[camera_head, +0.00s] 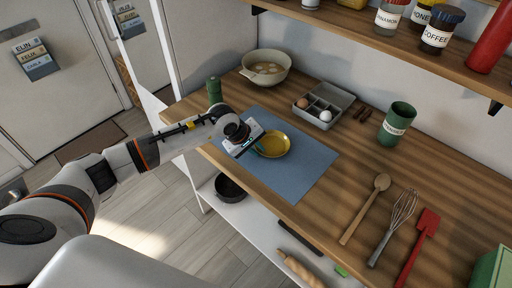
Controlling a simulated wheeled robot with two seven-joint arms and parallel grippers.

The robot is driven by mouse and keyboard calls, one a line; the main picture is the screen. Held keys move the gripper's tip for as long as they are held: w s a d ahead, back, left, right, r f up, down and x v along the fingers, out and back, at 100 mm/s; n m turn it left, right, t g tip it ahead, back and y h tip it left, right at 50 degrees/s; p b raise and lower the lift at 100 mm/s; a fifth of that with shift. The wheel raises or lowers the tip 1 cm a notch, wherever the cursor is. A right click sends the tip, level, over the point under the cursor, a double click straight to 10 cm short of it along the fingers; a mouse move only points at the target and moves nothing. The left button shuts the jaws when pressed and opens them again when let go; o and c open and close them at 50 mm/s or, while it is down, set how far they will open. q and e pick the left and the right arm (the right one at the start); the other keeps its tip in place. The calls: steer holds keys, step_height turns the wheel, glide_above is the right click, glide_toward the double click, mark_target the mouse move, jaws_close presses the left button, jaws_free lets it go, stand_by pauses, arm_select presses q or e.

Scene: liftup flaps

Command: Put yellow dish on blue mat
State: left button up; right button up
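The yellow dish (276,146) is a small round shallow dish. It shows over the upper middle part of the blue mat (292,178), which lies flat on the wooden counter near its front edge. I cannot tell whether the dish rests on the mat or is held just above it. My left gripper (257,143) is at the left rim of the dish, and its wrist hides the mat's left corner. The fingertips are too small and covered to show whether they are shut on the rim. My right gripper is not in view.
A cream bowl (266,68), an egg box (324,104) and a green canister (397,124) stand behind the mat. A wooden spoon (365,208), whisk (394,226) and red spatula (417,247) lie to the right. A shelf with jars (442,30) hangs above.

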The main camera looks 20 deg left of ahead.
arm_select(q)
steer(key=shift+r, duration=0.1)
steer(key=shift+r, duration=0.1)
steer(key=b+v, duration=0.3)
steer(key=v, duration=0.9)
